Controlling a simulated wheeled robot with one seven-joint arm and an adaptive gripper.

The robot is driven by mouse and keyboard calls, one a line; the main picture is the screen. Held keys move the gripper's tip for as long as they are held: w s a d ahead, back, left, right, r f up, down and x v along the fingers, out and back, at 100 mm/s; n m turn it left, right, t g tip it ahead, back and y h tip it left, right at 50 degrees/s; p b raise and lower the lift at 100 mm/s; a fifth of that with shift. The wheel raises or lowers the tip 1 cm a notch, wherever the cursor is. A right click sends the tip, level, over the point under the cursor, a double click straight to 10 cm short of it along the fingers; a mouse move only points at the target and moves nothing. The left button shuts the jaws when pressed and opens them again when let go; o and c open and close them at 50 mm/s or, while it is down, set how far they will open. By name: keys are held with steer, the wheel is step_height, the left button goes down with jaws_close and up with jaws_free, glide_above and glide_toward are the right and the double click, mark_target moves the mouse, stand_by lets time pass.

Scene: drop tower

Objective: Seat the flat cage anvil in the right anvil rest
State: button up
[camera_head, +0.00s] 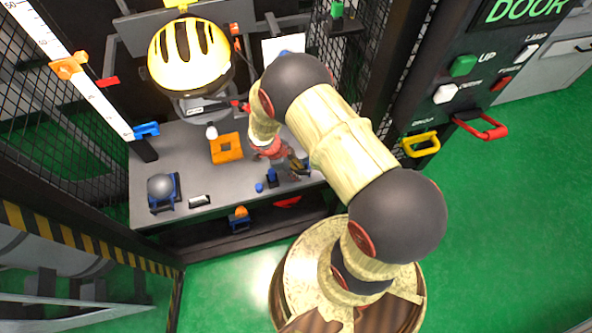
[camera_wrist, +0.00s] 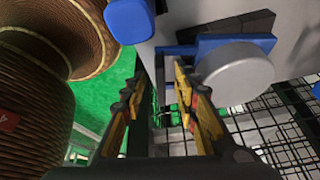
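My gripper (camera_wrist: 160,72) has yellow and black fingers standing apart with nothing between them. In the head view my gripper (camera_head: 299,166) is low over the right part of the grey bench, partly hidden by my arm. A grey round piece with a flat-looking face (camera_wrist: 236,73) sits by a blue holder (camera_wrist: 245,42) right of the fingers in the wrist view. I cannot tell for sure whether it is the flat anvil. In the head view a rounded grey piece (camera_head: 160,185) sits in a blue rest (camera_head: 177,183) at the bench's front left. A small blue fixture (camera_head: 272,178) stands left of my gripper.
Mesh walls flank the bench.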

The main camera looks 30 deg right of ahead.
steer(key=v, duration=1.2)
steer(key=shift+d, duration=0.1)
steer(key=s+a+r+n+t+y+p, duration=0.1)
steer(key=s+r+n, duration=0.4)
steer(key=r, duration=0.8)
steer(key=s+a+r+n+t+y+p, duration=0.1)
steer(key=s+r+n+t, duration=0.3)
steer(key=r+n, duration=0.7)
steer(key=s+a+r+n+t+y+p, duration=0.2)
steer(key=s+r+n, duration=0.4)
steer(key=r, duration=1.1)
steer(key=shift+a+n+t+p, duration=0.3)
steer(key=shift+a+n, duration=0.5)
steer(key=shift+n, duration=0.2)
